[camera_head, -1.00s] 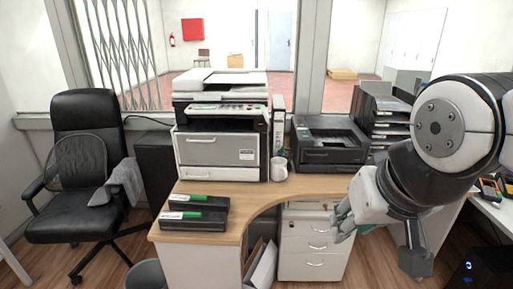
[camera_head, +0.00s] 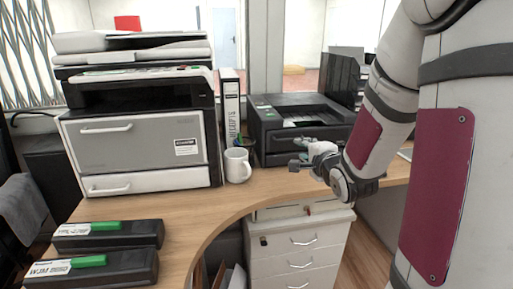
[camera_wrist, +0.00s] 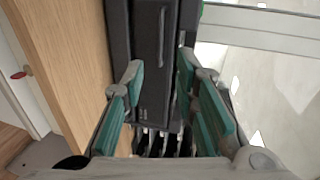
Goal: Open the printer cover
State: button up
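Two machines stand on the desk. The black printer (camera_head: 297,125) sits at the middle right, and its front handle side (camera_wrist: 155,50) fills the middle of the wrist view, turned sideways. A large white copier-printer (camera_head: 140,135) stands at the left, with a closed grey front panel. I cannot tell which one the task means. My gripper (camera_head: 303,152) is in front of the black printer, low near its front face. In the wrist view my gripper (camera_wrist: 160,85) is open, its teal-padded fingers apart with nothing held. Contact with the printer cannot be told.
A white mug (camera_head: 237,165) and a white binder (camera_head: 232,110) stand between the machines. Two black cartridges (camera_head: 105,252) with green labels lie at the front left of the desk (camera_head: 205,212). A drawer cabinet (camera_head: 298,245) stands below. Black trays (camera_head: 342,75) stand behind.

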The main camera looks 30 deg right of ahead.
aim_at(289, 139)
jog(key=b+x, duration=0.2)
jog(key=x, duration=1.2)
jog(key=shift+b, duration=0.3)
jog(key=shift+d, duration=0.15)
jog(key=shift+s, duration=0.1)
grip_shut()
